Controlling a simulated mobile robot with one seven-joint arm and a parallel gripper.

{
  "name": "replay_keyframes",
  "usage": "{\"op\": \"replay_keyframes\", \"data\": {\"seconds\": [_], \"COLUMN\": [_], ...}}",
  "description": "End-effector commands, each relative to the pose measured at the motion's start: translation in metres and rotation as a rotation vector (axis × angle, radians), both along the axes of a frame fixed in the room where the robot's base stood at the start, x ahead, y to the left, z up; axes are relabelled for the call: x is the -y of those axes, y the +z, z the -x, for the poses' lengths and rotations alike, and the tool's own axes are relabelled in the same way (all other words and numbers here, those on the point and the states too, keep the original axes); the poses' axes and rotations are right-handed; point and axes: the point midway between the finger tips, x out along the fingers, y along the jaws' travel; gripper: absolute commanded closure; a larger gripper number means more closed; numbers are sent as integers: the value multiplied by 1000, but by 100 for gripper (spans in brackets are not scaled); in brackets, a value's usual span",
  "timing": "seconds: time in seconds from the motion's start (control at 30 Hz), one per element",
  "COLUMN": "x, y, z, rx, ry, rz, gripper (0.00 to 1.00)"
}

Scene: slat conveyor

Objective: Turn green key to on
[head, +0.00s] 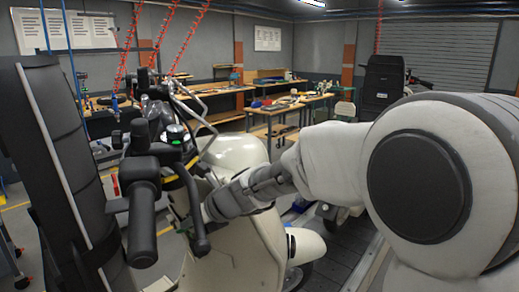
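A small dark cylinder with a bright green part, which looks like the green key (176,136), sits on top of the handlebar area of a cream scooter (238,152). Whether it is turned on or off is too small to tell. My arm reaches in from the right. My gripper (208,209) is low beside the scooter's front, below and to the right of the green part and apart from it. Its fingers are small and partly lost against the scooter and the black lever, so their opening does not show.
A black handlebar grip (142,220) and a curved black lever (193,205) stand close to my gripper. A tall black panel (62,165) is at the left. Workbenches (275,108) and a dark seat-like object (382,82) are behind. Red coiled hoses hang above.

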Motion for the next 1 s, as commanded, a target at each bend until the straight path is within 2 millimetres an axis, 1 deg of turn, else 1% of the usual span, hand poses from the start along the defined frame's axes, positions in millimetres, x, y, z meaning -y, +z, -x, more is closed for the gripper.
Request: {"op": "replay_keyframes", "data": {"seconds": [1.0], "x": [-1], "y": [-12], "z": [1], "rx": [-5], "ry": [0], "rz": [2], "gripper": [100]}}
